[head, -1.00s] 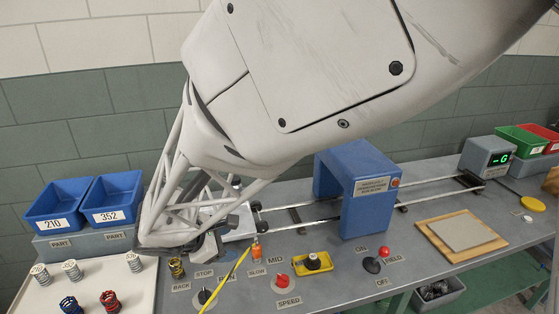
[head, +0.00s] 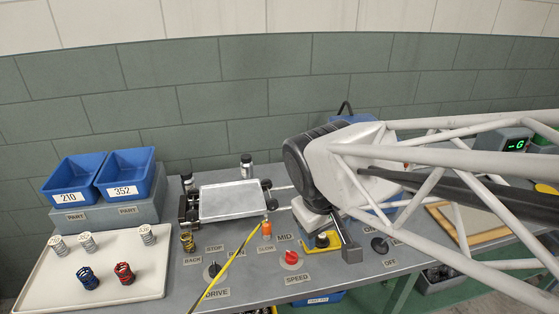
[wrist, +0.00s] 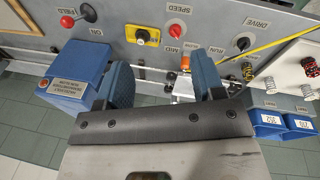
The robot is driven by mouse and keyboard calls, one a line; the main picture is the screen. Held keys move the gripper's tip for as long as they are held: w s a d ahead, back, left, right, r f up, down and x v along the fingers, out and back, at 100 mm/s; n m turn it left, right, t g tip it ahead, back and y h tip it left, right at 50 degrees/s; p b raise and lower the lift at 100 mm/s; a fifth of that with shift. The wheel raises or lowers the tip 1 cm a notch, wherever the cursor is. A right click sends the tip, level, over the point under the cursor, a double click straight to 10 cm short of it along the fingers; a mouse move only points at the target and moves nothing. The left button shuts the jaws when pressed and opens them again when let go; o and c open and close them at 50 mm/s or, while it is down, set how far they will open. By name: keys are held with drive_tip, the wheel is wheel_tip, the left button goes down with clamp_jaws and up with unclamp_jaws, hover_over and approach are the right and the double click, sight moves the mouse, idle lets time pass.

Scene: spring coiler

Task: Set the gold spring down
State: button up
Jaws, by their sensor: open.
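The gold spring (head: 187,241) stands upright on the grey bench beside the BACK label, just right of the white tray. It also shows in the wrist view (wrist: 247,70), small, to the right of the fingers. My gripper (head: 330,228) is in the middle of the head view, over the bench near the yellow switch box, well to the right of the spring. In the wrist view its two blue-grey fingers (wrist: 165,78) are spread apart with nothing held between them. The gripper does not touch the spring.
The white tray (head: 40,286) holds several silver springs, a blue spring (head: 87,278) and a red spring (head: 123,273). Blue bins (head: 128,176) stand behind it. A carriage with a pale plate (head: 229,200) lies behind the gold spring.

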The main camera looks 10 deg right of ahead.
drive_tip(key=shift+s+d+r+m+t+y, duration=0.2)
drive_tip(key=shift+s+r+m+y, duration=0.1)
drive_tip(key=shift+s+m, duration=0.3)
drive_tip(key=shift+s+d+r+m+t+y, duration=0.15)
drive_tip(key=shift+s+r+m+y, duration=0.15)
drive_tip(key=shift+s+m, duration=0.25)
drive_tip(key=shift+s+d+r+m+t+y, duration=0.2)
drive_tip(key=shift+s+m+y, duration=0.1)
drive_tip(key=shift+s+m, duration=0.25)
drive_tip(key=shift+s, duration=0.1)
